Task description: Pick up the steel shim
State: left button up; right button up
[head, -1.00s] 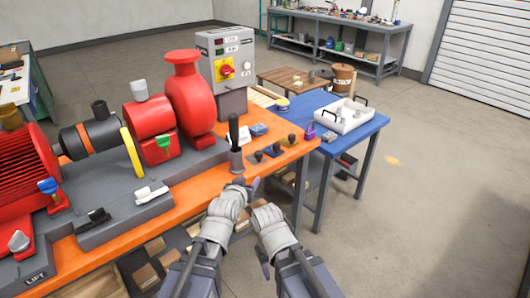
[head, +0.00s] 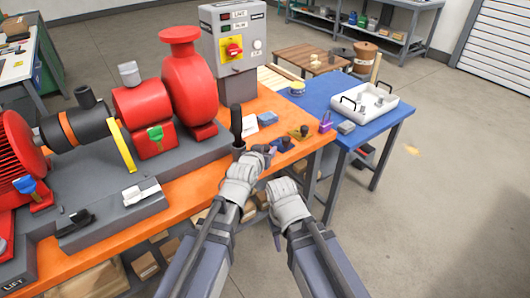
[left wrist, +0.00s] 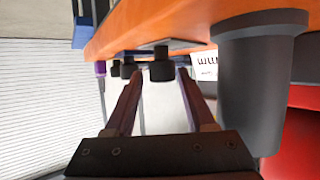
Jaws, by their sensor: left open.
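The steel shim (left wrist: 185,44) appears to be the grey plate with a black knob in the left wrist view. It lies on the orange bench (left wrist: 130,22). Its knob shows between the two fingers of my left gripper (left wrist: 158,75), which is open with no visible contact. In the head view my left gripper (head: 268,154) is over the bench's front edge, beside the black-handled grey cylinder, and largely hides the shim. My right gripper (head: 277,238) hangs low in front of the bench; its finger opening is unclear.
A grey cylinder (left wrist: 255,85) stands close beside the left gripper. A blue plate (head: 281,148) and a brass plate (head: 300,134), both with dark knobs, sit beyond, near a purple padlock (head: 325,122). A blue table (head: 385,122) holds a white tray (head: 352,110). Open floor lies at right.

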pick_arm(q)
jog(key=shift+b+x, duration=1.05)
jog(key=shift+x, duration=1.6)
jog(key=shift+a, duration=0.15)
jog(key=shift+c, duration=0.4)
grip_shut()
